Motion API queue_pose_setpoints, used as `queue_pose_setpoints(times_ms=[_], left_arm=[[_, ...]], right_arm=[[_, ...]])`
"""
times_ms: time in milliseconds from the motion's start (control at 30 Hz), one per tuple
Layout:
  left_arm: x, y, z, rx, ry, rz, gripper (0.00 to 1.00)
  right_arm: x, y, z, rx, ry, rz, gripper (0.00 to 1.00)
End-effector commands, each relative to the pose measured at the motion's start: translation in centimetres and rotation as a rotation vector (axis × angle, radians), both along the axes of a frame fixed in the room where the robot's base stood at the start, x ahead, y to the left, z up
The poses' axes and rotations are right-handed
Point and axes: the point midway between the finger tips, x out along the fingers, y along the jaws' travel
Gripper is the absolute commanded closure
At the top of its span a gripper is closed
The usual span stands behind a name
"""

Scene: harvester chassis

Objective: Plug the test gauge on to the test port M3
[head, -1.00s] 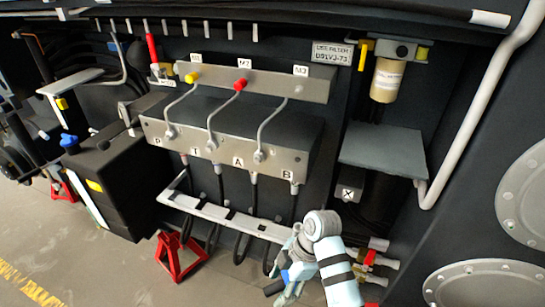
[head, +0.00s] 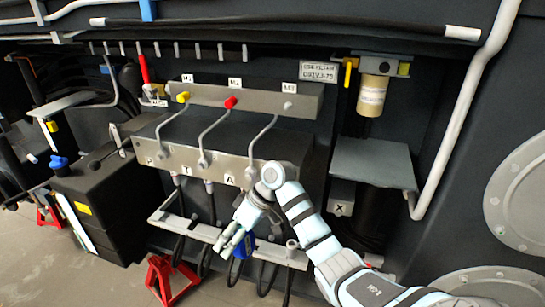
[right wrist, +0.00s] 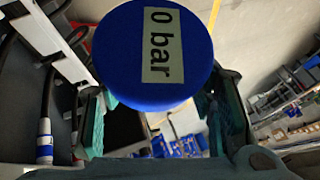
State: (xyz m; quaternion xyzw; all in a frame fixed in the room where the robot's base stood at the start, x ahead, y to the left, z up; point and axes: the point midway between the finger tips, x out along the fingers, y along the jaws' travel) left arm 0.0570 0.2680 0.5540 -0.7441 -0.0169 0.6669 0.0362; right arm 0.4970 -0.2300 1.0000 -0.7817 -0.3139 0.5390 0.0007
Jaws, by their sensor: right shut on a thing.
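The test gauge is a blue round body (head: 243,247), held in my right gripper (head: 232,240) in front of the lower rail. In the right wrist view its blue face (right wrist: 125,55) reads "0 bar" and sits between the fingers of the right gripper (right wrist: 160,118), which is shut on it. The test port M3 (head: 289,105) is a bare grey fitting under the M3 label on the upper grey bar, above and to the right of the gauge and apart from it. My left gripper is not in view.
Port M1 has a yellow cap (head: 183,97) and port M2 a red cap (head: 231,102). Grey pipes run down to the valve block (head: 190,155). A grey shelf (head: 372,163) and a filter (head: 372,95) stand to the right. The lower rail (head: 190,226) and hoses lie behind my gripper.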

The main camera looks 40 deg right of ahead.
Motion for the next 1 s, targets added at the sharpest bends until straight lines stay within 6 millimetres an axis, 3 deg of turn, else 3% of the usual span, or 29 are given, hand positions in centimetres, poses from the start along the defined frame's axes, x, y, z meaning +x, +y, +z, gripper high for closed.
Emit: queue_pose_setpoints(times_ms=[100, 300, 500, 600, 733, 1000], left_arm=[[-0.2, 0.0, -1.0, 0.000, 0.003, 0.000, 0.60], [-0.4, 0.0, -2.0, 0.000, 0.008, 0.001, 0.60], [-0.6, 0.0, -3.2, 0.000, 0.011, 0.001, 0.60], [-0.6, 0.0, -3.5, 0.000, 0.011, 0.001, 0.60], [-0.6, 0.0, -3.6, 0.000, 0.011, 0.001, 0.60], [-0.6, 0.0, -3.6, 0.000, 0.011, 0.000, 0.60]], right_arm=[[2.1, -3.8, 4.0, 0.126, 0.013, -0.362, 1.00], [3.8, -8.8, 12.0, 0.374, -0.065, -0.946, 1.00], [3.6, -13.2, 21.2, 0.612, -0.266, -1.430, 1.00], [2.9, -14.6, 24.5, 0.683, -0.347, -1.557, 1.00], [2.2, -15.4, 26.6, 0.718, -0.394, -1.623, 1.00], [2.2, -15.5, 26.7, 0.719, -0.399, -1.628, 1.00]])
